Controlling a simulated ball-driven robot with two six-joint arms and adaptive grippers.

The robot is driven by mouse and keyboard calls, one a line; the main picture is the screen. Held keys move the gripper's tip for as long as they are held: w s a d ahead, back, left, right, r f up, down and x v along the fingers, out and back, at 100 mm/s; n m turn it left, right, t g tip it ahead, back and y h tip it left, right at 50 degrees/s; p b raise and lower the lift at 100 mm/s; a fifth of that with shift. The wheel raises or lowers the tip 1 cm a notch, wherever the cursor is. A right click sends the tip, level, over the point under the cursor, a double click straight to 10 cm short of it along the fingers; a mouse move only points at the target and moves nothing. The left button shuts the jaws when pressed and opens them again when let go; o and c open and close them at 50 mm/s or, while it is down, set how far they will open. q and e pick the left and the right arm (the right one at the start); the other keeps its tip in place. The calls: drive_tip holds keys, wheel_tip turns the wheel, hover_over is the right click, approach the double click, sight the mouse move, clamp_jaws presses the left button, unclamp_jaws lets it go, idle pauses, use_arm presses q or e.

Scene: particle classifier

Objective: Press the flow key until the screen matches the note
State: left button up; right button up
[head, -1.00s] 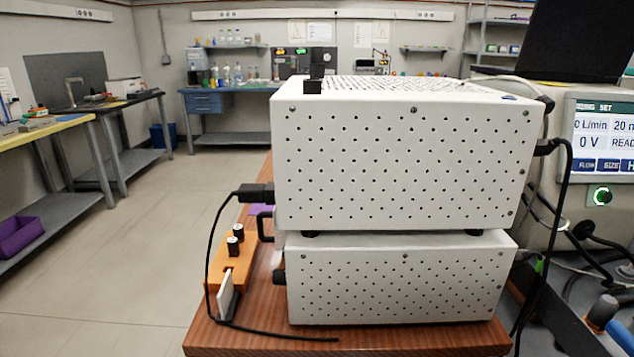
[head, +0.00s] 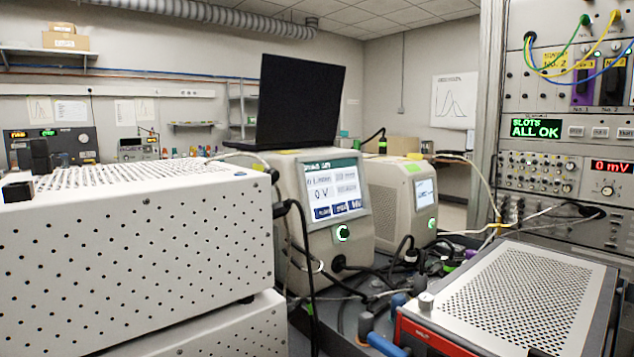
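The particle classifier (head: 310,235) stands in the middle of the head view, a beige box with a slanted front. Its screen (head: 334,187) shows a blurred setting page with "0 V" and other values too small to read. Dark blue keys (head: 338,210) run along the screen's bottom edge; their labels are blurred. A round knob with a green ring (head: 342,233) sits below the screen. I cannot make out the note with the wanted value. Neither gripper is in view.
Two stacked white perforated boxes (head: 130,240) fill the left foreground. A black laptop (head: 299,100) stands on the classifier. A second beige instrument (head: 400,195) stands to its right. A rack (head: 560,130) and a red-fronted perforated box (head: 520,290) are at right. Cables crowd the bench between.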

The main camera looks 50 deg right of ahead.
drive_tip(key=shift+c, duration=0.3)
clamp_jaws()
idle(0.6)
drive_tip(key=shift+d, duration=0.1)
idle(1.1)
